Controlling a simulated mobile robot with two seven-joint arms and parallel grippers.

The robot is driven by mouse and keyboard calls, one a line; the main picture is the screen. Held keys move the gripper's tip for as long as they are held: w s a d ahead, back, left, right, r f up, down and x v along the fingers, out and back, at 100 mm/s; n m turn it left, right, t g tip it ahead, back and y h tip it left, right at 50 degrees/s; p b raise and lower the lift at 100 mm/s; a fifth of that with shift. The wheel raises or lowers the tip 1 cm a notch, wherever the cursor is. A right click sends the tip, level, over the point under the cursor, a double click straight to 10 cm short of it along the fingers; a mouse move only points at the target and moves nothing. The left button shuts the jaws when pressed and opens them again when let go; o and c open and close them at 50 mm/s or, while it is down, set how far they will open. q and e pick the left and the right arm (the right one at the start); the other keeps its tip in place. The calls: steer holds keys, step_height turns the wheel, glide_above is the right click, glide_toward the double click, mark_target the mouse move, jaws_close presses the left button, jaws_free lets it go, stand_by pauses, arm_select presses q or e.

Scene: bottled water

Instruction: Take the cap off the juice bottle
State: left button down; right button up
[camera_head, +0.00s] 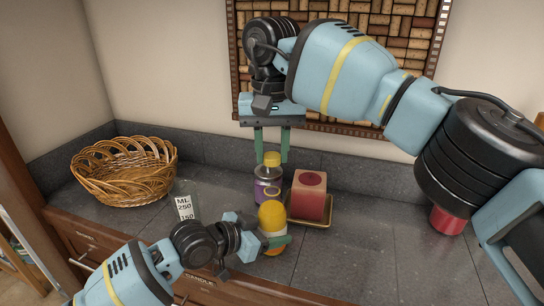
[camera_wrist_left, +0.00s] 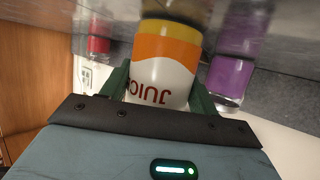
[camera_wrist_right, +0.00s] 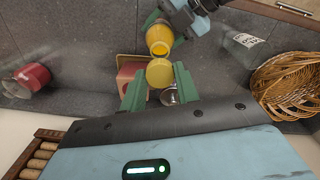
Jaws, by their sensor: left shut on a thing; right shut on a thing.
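The juice bottle (camera_head: 272,216) stands upright near the counter's front, with a yellow top and an orange and white label (camera_wrist_left: 160,75). My left gripper (camera_head: 275,243) is shut around its body. In the right wrist view the yellow bottle top (camera_wrist_right: 159,37) shows beyond my right gripper. My right gripper (camera_head: 271,155) is shut on a round yellow cap (camera_wrist_right: 159,72), which also shows between its fingertips in the head view (camera_head: 271,159). The cap is apart from the juice bottle, held higher and behind it, in front of or above the purple-labelled bottle.
The purple-labelled bottle (camera_head: 268,190) stands close behind the juice bottle. A red object (camera_head: 447,220) is far right.

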arm_select(q)
steer(key=shift+c, duration=1.5)
jaws_free()
steer(key=v, duration=1.2)
